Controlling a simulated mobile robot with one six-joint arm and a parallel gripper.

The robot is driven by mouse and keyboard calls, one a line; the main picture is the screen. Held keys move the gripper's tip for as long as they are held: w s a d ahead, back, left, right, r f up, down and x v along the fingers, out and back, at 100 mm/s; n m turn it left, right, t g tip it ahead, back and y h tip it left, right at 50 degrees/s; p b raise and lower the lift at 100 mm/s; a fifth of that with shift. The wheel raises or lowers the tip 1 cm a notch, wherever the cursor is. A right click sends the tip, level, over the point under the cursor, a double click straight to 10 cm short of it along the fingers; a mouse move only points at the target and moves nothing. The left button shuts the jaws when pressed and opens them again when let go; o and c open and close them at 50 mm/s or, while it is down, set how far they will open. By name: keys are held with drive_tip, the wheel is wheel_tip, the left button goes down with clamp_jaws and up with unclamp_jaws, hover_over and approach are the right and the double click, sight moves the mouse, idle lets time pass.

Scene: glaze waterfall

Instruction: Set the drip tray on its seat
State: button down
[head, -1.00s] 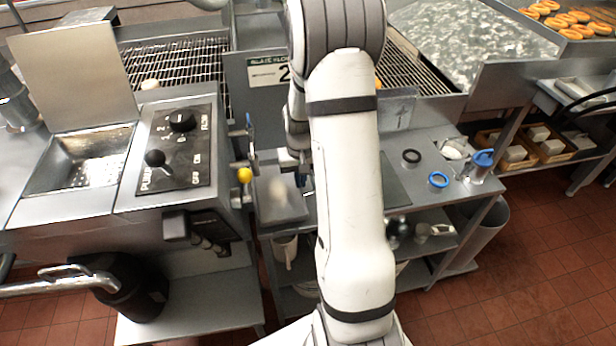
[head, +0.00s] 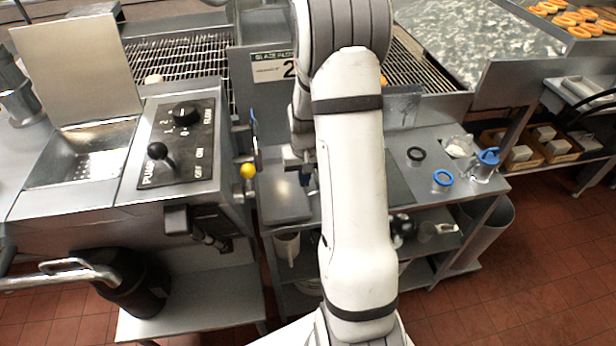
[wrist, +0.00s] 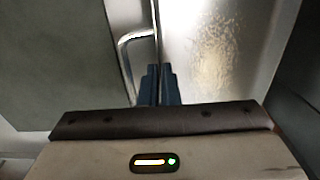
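The drip tray (head: 284,203) is a shallow grey metal tray at the left end of the work table, beside the control cabinet. In the wrist view its shiny floor (wrist: 225,50) fills the right side, and a bent metal handle (wrist: 124,55) stands out from its near wall. My gripper (wrist: 159,85) has its two blue fingers close together, with the thin wall edge running between them; it looks shut on this edge. In the head view my gripper (head: 303,172) is at the tray's right side, partly hidden by my arm. I cannot tell the seat apart from its surroundings.
The control cabinet (head: 175,150) with knobs and a yellow ball knob (head: 247,171) stands close left of the tray. A black ring (head: 416,154), a blue ring (head: 443,178) and a blue-topped jug (head: 487,163) stand on the table at right. A wire conveyor (head: 185,60) lies behind.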

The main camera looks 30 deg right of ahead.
drive_tip(key=shift+f, duration=0.25)
drive_tip(key=c, duration=1.6)
unclamp_jaws()
